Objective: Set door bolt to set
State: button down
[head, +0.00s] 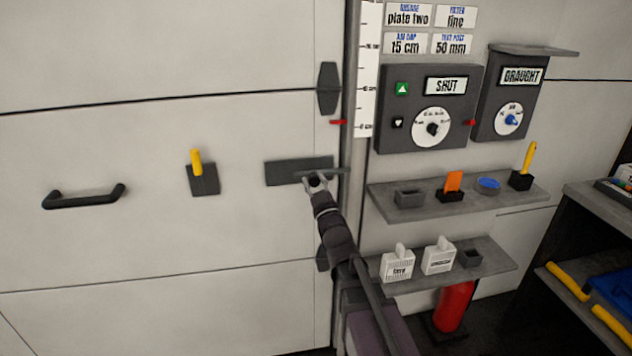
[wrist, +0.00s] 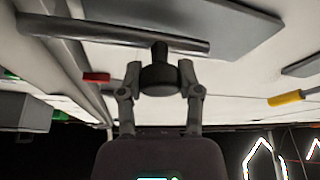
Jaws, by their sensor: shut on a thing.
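The door bolt is a dark grey rod (head: 338,171) on a dark rectangular plate (head: 285,172) near the right edge of the pale door. The rod's right end reaches across the door edge to the post. My gripper (head: 316,181) is in front of the rod. In the wrist view the rod (wrist: 100,32) lies across the plate (wrist: 235,40), and a black round knob (wrist: 159,76) sticks out from it. My gripper (wrist: 160,80) is shut on this knob, one finger on each side. Any mark for the set position cannot be made out.
A black handle (head: 84,197) and a yellow-handled lever (head: 196,163) are on the door to the left. A control box (head: 460,135) reading SHUT and a DRAUGHT box (head: 490,92) hang right of the post. Two shelves (head: 520,190) (head: 490,252) with small items stick out below them.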

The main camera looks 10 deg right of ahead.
jog(key=shift+w+d, duration=0.15)
jog(key=shift+d, duration=0.15)
jog(key=c, duration=0.6)
grip_release()
jog(key=o, duration=0.3)
jog(key=shift+d, duration=0.15)
jog(key=shift+o, duration=0.2)
jog(key=shift+a, duration=0.2)
jog(key=shift+s, duration=0.2)
